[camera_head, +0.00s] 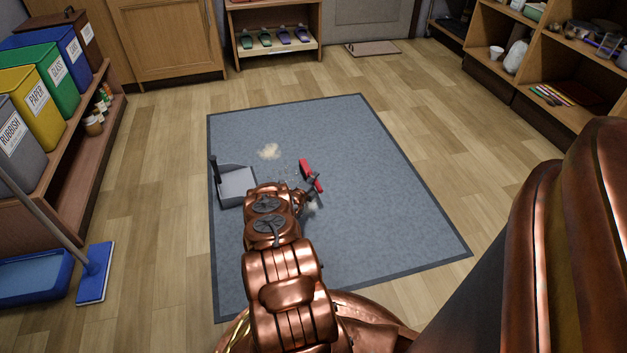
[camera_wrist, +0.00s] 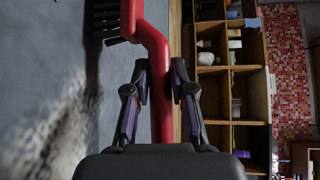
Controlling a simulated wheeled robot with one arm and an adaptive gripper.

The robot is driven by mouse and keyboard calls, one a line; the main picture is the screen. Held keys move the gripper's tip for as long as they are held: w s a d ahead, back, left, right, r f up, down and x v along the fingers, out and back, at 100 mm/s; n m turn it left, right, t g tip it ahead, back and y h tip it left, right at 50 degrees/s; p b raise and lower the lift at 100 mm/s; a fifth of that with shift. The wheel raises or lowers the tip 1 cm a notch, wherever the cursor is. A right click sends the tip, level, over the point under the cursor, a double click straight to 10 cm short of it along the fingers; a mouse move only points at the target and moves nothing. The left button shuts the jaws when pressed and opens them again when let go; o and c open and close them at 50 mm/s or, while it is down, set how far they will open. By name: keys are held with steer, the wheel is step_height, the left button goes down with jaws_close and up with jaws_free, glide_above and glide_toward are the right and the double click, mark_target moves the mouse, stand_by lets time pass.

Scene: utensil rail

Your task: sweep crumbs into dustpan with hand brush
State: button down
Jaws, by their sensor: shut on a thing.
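The red hand brush (camera_wrist: 155,45) is in my gripper (camera_wrist: 160,100); the two fingers are shut on its handle. Its dark bristles (camera_wrist: 105,20) show at the top left of the wrist view. In the head view the brush (camera_head: 307,171) is on or just above the blue-grey mat, to the right of the dustpan; I cannot tell if the bristles touch the mat. The grey dustpan (camera_head: 236,183) with a dark upright handle sits on the mat's left side. A pale crumb pile (camera_head: 269,151) lies beyond my arm. Fine specks are scattered between dustpan and brush. My arm hides part of the mat.
The mat (camera_head: 380,210) is clear on its right side. Labelled bins (camera_head: 60,50) stand on a shelf at the left. A blue mop (camera_head: 95,272) and blue tub (camera_head: 35,277) are at the lower left. Open shelves (camera_head: 535,60) stand at the right.

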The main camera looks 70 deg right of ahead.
steer(key=shift+f+b, duration=0.45)
steer(key=shift+w+a+r+p, duration=0.15)
steer(key=shift+w+a+p, duration=0.2)
steer(key=shift+w+a, duration=4.35)
steer(key=shift+w, duration=0.15)
steer(key=shift+w+a, duration=1.25)
steer(key=shift+w, duration=0.05)
steer(key=shift+w+a+b, duration=0.5)
steer(key=shift+w+a, duration=1.9)
steer(key=shift+w, duration=0.1)
steer(key=r+p, duration=0.1)
steer(key=s+d+r+p, duration=0.1)
steer(key=r+p, duration=0.2)
steer(key=p, duration=0.1)
steer(key=shift+s+d+r, duration=0.25)
steer(key=shift+r, duration=0.1)
